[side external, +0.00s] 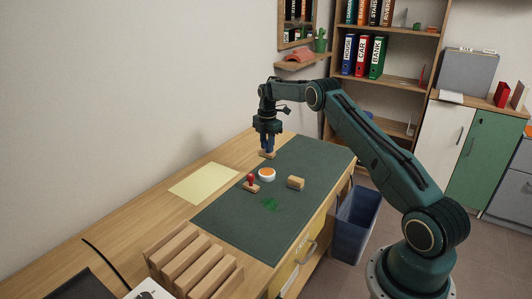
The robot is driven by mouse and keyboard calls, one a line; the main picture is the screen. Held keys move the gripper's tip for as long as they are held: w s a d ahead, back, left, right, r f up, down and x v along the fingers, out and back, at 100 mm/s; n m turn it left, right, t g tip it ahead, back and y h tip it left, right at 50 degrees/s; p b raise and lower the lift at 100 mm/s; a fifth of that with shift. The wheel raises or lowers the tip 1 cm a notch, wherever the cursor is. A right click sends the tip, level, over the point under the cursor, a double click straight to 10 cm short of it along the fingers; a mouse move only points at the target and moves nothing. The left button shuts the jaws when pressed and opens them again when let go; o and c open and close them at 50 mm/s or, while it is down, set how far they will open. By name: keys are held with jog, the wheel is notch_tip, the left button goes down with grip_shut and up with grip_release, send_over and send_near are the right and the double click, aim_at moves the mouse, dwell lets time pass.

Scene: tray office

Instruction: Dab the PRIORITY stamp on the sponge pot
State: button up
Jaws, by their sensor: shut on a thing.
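My gripper (268,142) is at the far end of the green mat, pointing down. It is shut on a stamp with a blue handle and a wooden base (267,155). The stamp is upright, at or just above the mat; I cannot tell whether it touches. The sponge pot (267,175), a small white round pot with an orange top, stands on the mat nearer the camera, apart from the held stamp. A stamp with a red knob (251,183) stands just left of the pot. No lettering is readable, so I cannot tell which stamp is PRIORITY.
A wooden block (296,183) lies right of the pot on the green mat (240,213). Pale yellow paper (203,184) lies left. A slotted wooden rack (190,262) stands at the near end. A blue bin (357,215) is beside the desk.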

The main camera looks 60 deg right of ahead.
aim_at(267, 157)
jog(key=shift+f, duration=0.1)
jog(key=shift+f, duration=2.9)
jog(key=shift+f, duration=0.55)
jog(key=shift+r, duration=3.55)
jog(key=shift+a, duration=0.15)
